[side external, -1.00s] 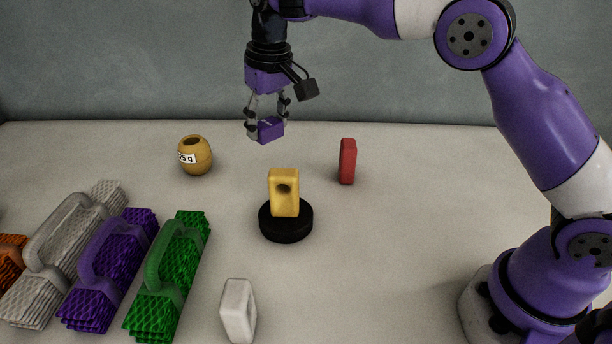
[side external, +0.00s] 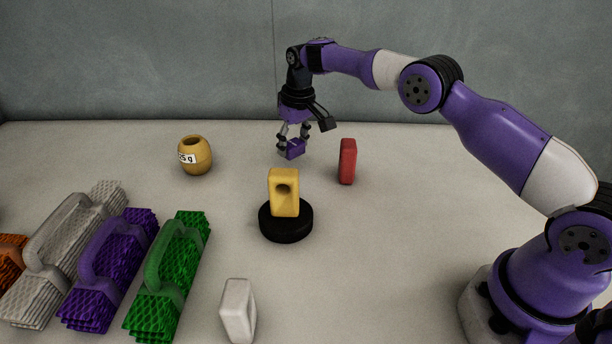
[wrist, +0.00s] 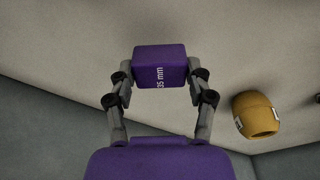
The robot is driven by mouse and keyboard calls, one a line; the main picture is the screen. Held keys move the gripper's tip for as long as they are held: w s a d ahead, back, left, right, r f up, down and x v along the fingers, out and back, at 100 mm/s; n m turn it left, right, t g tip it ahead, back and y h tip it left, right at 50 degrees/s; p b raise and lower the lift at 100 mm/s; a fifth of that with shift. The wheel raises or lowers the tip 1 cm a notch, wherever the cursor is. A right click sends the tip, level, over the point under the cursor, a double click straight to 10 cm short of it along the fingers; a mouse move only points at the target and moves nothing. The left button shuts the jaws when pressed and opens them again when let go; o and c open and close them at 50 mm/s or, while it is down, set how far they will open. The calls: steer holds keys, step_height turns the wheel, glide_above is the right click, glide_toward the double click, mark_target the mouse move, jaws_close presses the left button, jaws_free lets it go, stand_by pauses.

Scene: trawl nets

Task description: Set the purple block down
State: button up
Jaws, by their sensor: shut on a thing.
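The purple block (side external: 292,149) is between the fingers of my gripper (side external: 291,143), which is shut on it. In the side external view it hangs behind the yellow block, left of the red block. Whether its underside touches the table is hard to tell.
A yellow block (side external: 284,200) with a hole stands on a black disc (side external: 286,229). A red block (side external: 347,161), a white block (side external: 238,310) and a tan pot (side external: 195,156) stand around. Green (side external: 170,280), purple (side external: 110,275) and grey (side external: 62,255) net bundles lie left. Bare table surrounds the red block.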

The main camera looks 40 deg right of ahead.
mark_target(294, 144)
steer(key=shift+f, duration=1.5)
steer(key=shift+f, duration=0.2)
steer(key=o, duration=1.2)
steer(key=shift+o, duration=0.2)
steer(key=shift+r, duration=0.1)
steer(key=s+a+r+t, duration=0.1)
steer(key=s+r, duration=0.4)
steer(key=r, duration=0.5)
steer(key=s+r, duration=0.5)
steer(key=r, duration=0.6)
steer(key=s+f+t, duration=0.1)
steer(key=s+f, duration=0.1)
steer(key=s, duration=0.7)
steer(key=s+a+f+t, duration=0.1)
steer(key=s+f, duration=0.1)
steer(key=s, duration=0.8)
steer(key=shift+s+f+t, duration=0.2)
steer(key=shift+f+t, duration=0.1)
steer(key=shift+t, duration=0.1)
